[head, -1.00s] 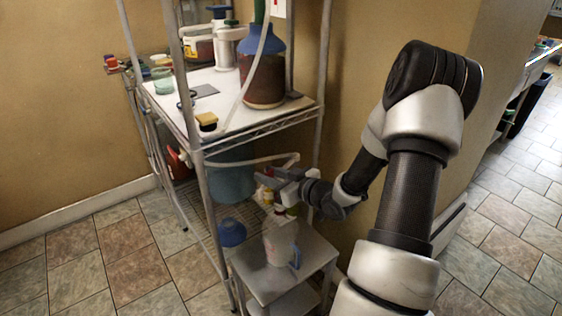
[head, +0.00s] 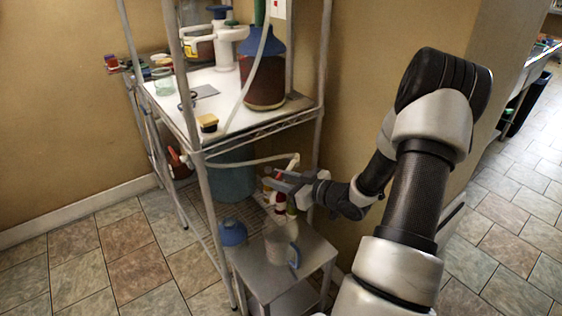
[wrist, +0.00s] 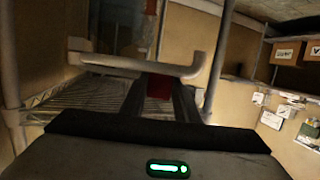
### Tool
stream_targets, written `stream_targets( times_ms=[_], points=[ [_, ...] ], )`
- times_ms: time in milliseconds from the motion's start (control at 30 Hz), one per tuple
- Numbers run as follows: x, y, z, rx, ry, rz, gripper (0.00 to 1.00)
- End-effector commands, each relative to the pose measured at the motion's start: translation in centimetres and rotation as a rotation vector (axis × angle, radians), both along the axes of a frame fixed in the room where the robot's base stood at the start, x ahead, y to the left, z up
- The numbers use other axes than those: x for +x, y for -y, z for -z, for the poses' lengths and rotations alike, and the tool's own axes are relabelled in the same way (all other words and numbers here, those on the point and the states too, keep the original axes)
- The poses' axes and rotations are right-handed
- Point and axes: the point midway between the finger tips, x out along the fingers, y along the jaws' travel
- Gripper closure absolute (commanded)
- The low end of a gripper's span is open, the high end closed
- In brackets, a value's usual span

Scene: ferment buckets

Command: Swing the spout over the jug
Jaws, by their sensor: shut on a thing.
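The spout (head: 250,161) is a thin white pipe running out from the rack, with a bent end. In the wrist view the spout (wrist: 135,66) lies across the tips of my fingers, and its bent end is at the right. My gripper (head: 276,176) is shut on the spout; its dark fingers (wrist: 158,88) have a red patch between them. The clear jug (head: 279,247) with a blue handle stands upright on a small grey table, below the gripper in the head view. I cannot tell whether the spout's end is directly over the jug.
A blue bucket (head: 232,180) stands below. A blue object (head: 232,232) lies left of the small table (head: 262,278). Rack posts are close to my gripper.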

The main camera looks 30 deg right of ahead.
Motion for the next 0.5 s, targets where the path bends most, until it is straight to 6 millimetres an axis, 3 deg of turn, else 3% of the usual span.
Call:
stream_targets(
  times_ms=[500],
  points=[
    [-0.68,-0.21,0.14,0.005,-0.004,-0.032,0.82]
  ],
)
